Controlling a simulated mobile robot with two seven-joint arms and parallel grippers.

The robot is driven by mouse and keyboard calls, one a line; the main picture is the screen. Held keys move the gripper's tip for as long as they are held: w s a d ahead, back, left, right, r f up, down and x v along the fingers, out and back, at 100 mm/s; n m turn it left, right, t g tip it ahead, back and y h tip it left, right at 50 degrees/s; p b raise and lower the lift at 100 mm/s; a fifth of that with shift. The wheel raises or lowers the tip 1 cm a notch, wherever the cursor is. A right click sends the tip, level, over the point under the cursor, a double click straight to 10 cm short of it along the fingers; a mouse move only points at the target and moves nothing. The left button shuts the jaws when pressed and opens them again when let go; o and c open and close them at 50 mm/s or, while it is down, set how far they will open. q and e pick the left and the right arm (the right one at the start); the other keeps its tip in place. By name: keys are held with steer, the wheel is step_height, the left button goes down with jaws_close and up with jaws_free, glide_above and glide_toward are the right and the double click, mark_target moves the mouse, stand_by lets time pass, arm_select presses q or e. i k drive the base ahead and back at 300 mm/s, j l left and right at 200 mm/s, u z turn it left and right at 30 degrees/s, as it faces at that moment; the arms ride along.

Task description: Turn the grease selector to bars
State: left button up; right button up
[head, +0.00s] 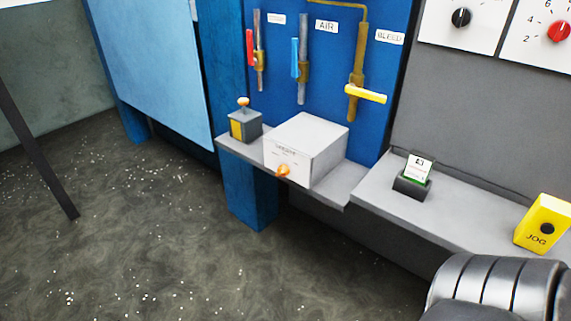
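A white box (305,146) with small dark print on its front stands on the grey shelf. The print is too small to read with certainty, so I cannot be sure this is the grease selector. An orange knob (283,170) sticks out low on its front face. The mark the knob points at is too small to tell. Neither of my grippers shows in the head view.
A grey-and-yellow box (245,126) with an orange top button stands left of the white box. Red, blue and yellow (365,94) valve handles are behind. A card holder (412,187) and yellow JOG box (543,223) sit right. The floor (150,240) in front is clear.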

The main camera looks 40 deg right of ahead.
mark_target(283, 170)
steer(key=i+j+z, duration=0.15)
steer(key=i+z, duration=0.25)
steer(key=i+j+z, duration=0.2)
steer(key=z, duration=0.2)
steer(key=i+j+z, duration=0.25)
steer(key=j+z, duration=0.2)
steer(key=i+j+z, duration=0.15)
steer(key=j+z, duration=0.25)
steer(key=i+j+z, duration=0.15)
steer(key=j+z, duration=0.65)
steer(key=j, duration=0.1)
